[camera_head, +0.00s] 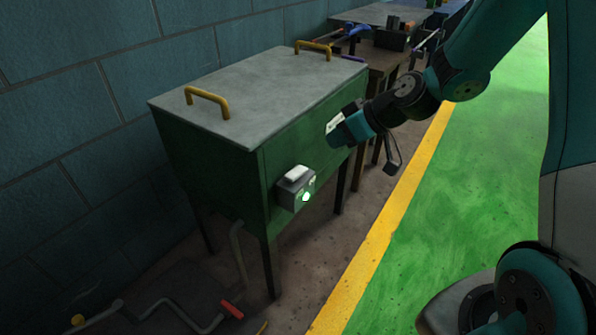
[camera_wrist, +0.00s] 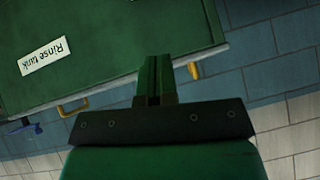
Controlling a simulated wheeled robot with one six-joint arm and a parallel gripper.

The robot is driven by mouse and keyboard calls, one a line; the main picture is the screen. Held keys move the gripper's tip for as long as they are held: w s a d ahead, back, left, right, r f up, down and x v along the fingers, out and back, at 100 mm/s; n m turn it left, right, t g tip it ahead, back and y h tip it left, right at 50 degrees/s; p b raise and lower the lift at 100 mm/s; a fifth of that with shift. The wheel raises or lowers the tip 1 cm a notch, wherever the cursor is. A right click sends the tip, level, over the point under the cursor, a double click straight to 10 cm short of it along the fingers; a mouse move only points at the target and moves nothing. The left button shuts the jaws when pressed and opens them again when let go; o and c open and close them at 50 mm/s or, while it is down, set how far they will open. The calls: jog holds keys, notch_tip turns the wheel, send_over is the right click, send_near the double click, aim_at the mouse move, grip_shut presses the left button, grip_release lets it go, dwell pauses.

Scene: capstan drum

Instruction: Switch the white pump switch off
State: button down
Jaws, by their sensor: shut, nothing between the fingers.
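The white pump switch (camera_head: 296,174) sits on top of a small grey box (camera_head: 289,194) on the front of the green tank (camera_head: 215,178) in the head view. A green lamp (camera_head: 306,197) on the box glows. My gripper (camera_head: 334,136) is in front of the tank's right part, up and to the right of the switch and apart from it. In the wrist view my gripper (camera_wrist: 154,72) is shut and empty, with the tank front behind it. The switch does not show in the wrist view.
The tank has a grey lid (camera_head: 262,90) with two yellow handles. A "Rinse tank" label (camera_wrist: 43,56) is on its front. Pipes with a red handle (camera_head: 232,309) lie low at the left. A cluttered bench (camera_head: 380,45) stands behind. The green floor (camera_head: 470,180) beyond the yellow line is clear.

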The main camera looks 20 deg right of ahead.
jog(key=a, duration=0.1)
jog(key=b, duration=0.1)
send_over(291, 175)
jog(key=s+d, duration=0.1)
jog(key=d, duration=0.1)
notch_tip(291, 175, down, 7)
jog(key=shift+s+d+f, duration=0.1)
jog(key=shift+s+d, duration=0.05)
notch_tip(291, 175, down, 2)
jog(key=shift+s+f+b, duration=0.1)
jog(key=shift+f+b, duration=0.1)
jog(key=shift+b, duration=0.3)
jog(key=shift+s+a+f, duration=0.1)
jog(key=shift+a+f, duration=0.15)
jog(key=shift+f, duration=0.35)
